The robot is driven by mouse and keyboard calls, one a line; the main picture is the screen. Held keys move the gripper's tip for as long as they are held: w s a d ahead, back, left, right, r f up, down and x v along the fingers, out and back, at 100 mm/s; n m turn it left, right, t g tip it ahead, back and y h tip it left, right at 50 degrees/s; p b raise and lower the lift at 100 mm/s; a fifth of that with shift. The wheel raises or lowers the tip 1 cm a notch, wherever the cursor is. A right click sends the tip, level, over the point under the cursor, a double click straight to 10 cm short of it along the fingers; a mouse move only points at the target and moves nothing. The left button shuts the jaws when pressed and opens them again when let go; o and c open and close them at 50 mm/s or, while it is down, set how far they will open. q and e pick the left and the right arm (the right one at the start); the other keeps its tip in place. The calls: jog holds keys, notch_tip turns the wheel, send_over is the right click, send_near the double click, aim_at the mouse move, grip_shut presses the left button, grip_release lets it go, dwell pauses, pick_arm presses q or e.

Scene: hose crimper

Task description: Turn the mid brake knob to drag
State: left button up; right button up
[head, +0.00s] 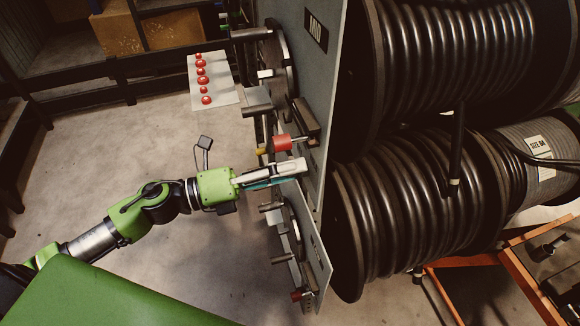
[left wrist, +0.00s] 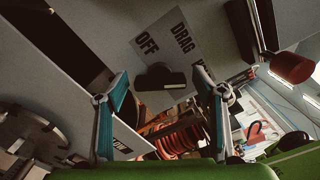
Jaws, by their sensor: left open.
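The mid brake knob (left wrist: 160,77), dark with a bar-like grip, sits on a grey panel in the left wrist view. A white label (left wrist: 165,40) beside it reads OFF and DRAG; part of it is cut off from sight. I cannot tell exactly which word the knob points at. My left gripper (head: 299,169) is open, its fingers close to the panel marked MID (head: 315,29) in the head view. In the left wrist view its two teal fingers stand either side of the knob, with no contact clearly visible. The knob is hidden in the head view. My right gripper is out of view.
A red cylindrical handle (head: 281,143) juts from the panel just above my left gripper. Cranked wheels (head: 280,60) stand above, with a lower panel (head: 315,255) below. Large black hose reels (head: 420,210) fill the right.

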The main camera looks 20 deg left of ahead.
pick_arm(q)
jog(key=shift+w+d, duration=0.1)
jog(key=shift+d, duration=0.05)
jog(key=c, duration=1.1)
